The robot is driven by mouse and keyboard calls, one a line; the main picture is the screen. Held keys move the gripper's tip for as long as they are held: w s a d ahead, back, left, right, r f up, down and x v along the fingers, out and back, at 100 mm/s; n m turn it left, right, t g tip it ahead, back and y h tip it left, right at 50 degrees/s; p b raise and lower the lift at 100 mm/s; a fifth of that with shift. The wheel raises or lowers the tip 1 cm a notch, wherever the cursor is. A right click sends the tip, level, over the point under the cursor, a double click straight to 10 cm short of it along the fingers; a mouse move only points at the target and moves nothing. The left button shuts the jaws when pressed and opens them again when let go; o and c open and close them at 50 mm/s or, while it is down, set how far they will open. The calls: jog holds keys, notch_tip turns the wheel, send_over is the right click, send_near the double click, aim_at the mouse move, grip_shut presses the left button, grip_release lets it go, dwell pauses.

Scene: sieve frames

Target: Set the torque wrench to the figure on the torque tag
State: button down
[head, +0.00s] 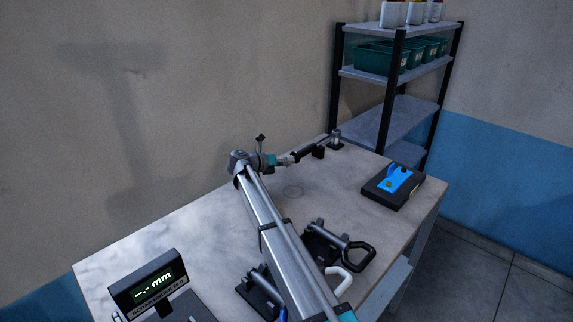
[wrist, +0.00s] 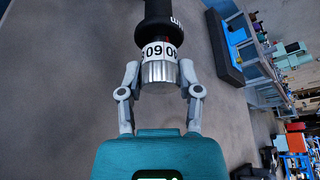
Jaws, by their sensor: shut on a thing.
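The torque wrench (head: 308,151) lies toward the far end of the table, its far end at a small post. In the wrist view its black body (wrist: 158,12) comes down from the top edge to a white scale band (wrist: 157,51) with black figures. "09" shows, then a cut-off second figure starting with 0. Below the band is a silver end knob (wrist: 158,74). My gripper (wrist: 160,77) is shut on this knob, one finger on each side. In the head view my gripper (head: 284,160) is small at the wrench's near end. I cannot make out a readable torque tag.
A black box (head: 381,196) with a blue piece (head: 398,179) lies at the table's right. A shelf (head: 400,69) with green bins stands behind. The middle tabletop is mostly clear.

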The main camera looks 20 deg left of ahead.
dwell(0.4)
jog(key=shift+c, duration=1.3)
grip_release()
